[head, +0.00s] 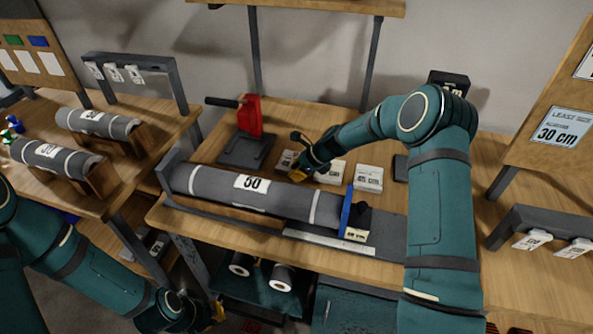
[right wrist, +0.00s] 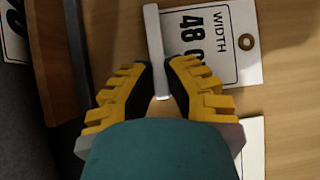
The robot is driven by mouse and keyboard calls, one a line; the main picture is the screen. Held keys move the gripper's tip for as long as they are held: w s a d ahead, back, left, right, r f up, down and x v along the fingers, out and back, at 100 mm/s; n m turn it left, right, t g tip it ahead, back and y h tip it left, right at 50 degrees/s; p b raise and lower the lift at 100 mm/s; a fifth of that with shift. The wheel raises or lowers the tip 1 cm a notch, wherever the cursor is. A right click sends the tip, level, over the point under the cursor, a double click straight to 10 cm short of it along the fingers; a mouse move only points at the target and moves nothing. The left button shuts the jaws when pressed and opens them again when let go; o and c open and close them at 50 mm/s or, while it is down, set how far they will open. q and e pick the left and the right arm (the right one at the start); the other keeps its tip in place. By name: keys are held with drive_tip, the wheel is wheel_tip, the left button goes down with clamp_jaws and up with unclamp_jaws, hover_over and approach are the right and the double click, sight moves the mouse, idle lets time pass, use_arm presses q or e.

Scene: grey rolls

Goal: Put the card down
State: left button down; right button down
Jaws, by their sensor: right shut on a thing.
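The card (right wrist: 212,45), white with "WIDTH" and "48" and a punched hole, shows in the right wrist view with a pale upright strip (right wrist: 157,45) along one edge. My right gripper (right wrist: 160,90) is shut on that strip. In the head view my right gripper (head: 300,174) is low behind the big grey roll (head: 252,194), and the card (head: 288,160) shows beside it. I cannot tell whether the card touches the wooden table. My left gripper (head: 216,312) is at the bottom, below the bench; its fingers are too unclear to judge.
Other white cards lie to the right of my right gripper, one near (head: 331,173) and one farther right (head: 369,178). A red press (head: 250,116) stands at left. A blue stop (head: 346,208) is at the roll's right end. Bare table lies behind the cards.

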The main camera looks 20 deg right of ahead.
drive_tip(key=c, duration=1.1)
unclamp_jaws()
drive_tip(key=shift+f, duration=0.15)
drive_tip(key=shift+o, duration=0.2)
drive_tip(key=shift+s+d+r, duration=0.1)
drive_tip(key=shift+d+r, duration=0.1)
drive_tip(key=shift+r, duration=0.3)
drive_tip(key=p+v, duration=0.2)
drive_tip(key=v, duration=0.9)
drive_tip(key=shift+r, duration=0.15)
